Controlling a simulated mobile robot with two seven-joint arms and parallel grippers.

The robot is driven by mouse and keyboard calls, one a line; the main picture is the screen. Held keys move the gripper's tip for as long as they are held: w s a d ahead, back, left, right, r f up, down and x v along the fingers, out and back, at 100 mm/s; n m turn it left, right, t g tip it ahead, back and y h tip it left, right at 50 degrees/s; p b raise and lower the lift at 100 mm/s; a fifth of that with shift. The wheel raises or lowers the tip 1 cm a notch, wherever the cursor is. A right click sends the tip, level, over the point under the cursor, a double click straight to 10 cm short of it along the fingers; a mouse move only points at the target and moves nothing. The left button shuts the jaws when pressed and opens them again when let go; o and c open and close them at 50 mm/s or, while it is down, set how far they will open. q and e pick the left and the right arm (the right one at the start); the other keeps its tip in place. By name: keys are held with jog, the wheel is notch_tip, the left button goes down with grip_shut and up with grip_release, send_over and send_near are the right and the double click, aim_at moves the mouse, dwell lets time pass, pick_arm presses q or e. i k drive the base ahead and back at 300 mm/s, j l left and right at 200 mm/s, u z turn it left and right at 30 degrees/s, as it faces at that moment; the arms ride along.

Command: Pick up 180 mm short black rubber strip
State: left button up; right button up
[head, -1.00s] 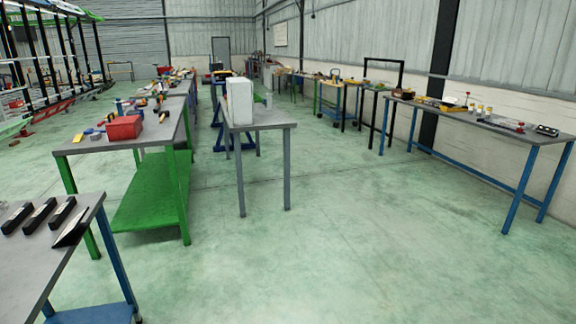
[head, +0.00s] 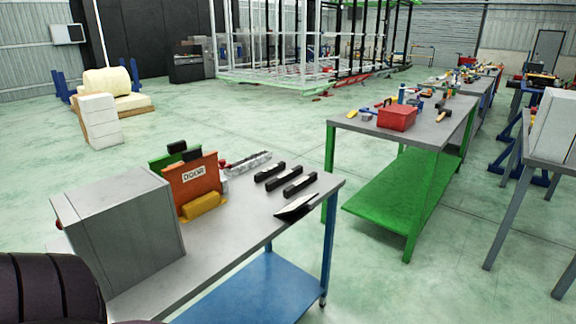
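Several short black strips lie side by side on the near grey-topped table with blue legs (head: 235,232). One black strip (head: 270,172) is farthest back, one (head: 286,181) is in the middle, and one (head: 300,187) is nearest the right edge. I cannot tell their lengths or which is 180 mm. A dark flat piece with a pale edge (head: 297,206) lies at the table's front right edge. Neither of my grippers is in view. A dark rounded part of my own body shows at the bottom left.
A grey box (head: 125,235) stands on the near table's left. An orange holder marked "DOOR" (head: 192,185) and a yellow block (head: 202,206) stand beside it. A green table (head: 345,122) with a red box (head: 397,117) stands behind. Green floor between the tables is open.

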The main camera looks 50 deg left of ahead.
aim_at(270, 171)
jog(key=i+u, duration=0.25)
jog(key=i, duration=1.05)
jog(key=i+l+u, duration=0.1)
jog(key=i+u, duration=0.2)
jog(key=i, duration=0.25)
jog(key=i+l+u, duration=0.3)
jog(key=i, duration=0.3)
jog(key=i+u, duration=0.2)
jog(key=u, duration=0.2)
jog(key=i+l+u, duration=0.1)
jog(key=u, duration=0.3)
jog(key=i+l+u, duration=0.15)
jog(key=u, duration=0.25)
jog(key=i+l+u, duration=0.1)
jog(key=u, duration=0.3)
jog(key=i+l+u, duration=0.15)
jog(key=u, duration=0.25)
jog(key=i+l+u, duration=0.2)
jog(key=u, duration=0.2)
